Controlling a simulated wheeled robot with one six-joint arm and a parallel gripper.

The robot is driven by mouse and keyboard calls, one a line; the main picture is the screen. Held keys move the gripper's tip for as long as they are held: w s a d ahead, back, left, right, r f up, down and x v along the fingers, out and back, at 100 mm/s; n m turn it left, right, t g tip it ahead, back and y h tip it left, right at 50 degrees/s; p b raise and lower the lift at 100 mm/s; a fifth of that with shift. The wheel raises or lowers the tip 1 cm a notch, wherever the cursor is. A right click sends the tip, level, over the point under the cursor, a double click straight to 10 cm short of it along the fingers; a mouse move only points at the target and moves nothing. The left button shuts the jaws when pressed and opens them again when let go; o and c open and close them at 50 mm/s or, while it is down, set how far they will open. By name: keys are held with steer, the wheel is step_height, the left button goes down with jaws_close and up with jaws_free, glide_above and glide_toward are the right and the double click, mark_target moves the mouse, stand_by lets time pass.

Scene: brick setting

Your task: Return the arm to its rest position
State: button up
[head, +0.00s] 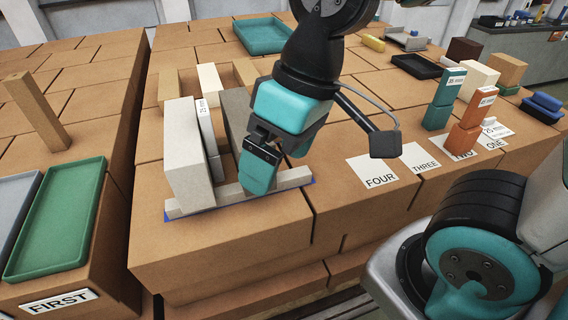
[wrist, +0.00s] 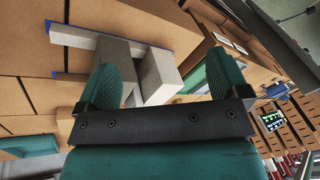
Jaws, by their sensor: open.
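My gripper (head: 258,170) is low over the front of a block structure on the brick surface, and its arm hides part of the structure. In the wrist view my gripper (wrist: 165,85) has its two teal fingers apart, with grey blocks (wrist: 158,76) visible beyond the gap. I cannot tell whether a finger touches a block. The structure has a tall light grey block (head: 186,155), a thin block labelled 25 mm (head: 208,130), a darker grey block (head: 236,115) and a low pale bar (head: 195,205) along its front, over a blue marking.
Stacked teal and orange blocks (head: 443,100) stand at the right near paper labels such as FOUR (head: 380,172). Green trays lie at the left (head: 60,215) and back (head: 263,36). A dark tray (head: 416,66) lies at the back right. Bare brick lies in front of the structure.

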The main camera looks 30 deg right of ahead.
steer(key=shift+n+g+y, duration=0.3)
steer(key=shift+n, duration=0.2)
steer(key=s+f+b, duration=0.2)
steer(key=f, duration=0.1)
steer(key=f+b, duration=0.1)
steer(key=b, duration=0.1)
steer(key=shift+s+a+f, duration=0.2)
steer(key=shift+s+a, duration=0.2)
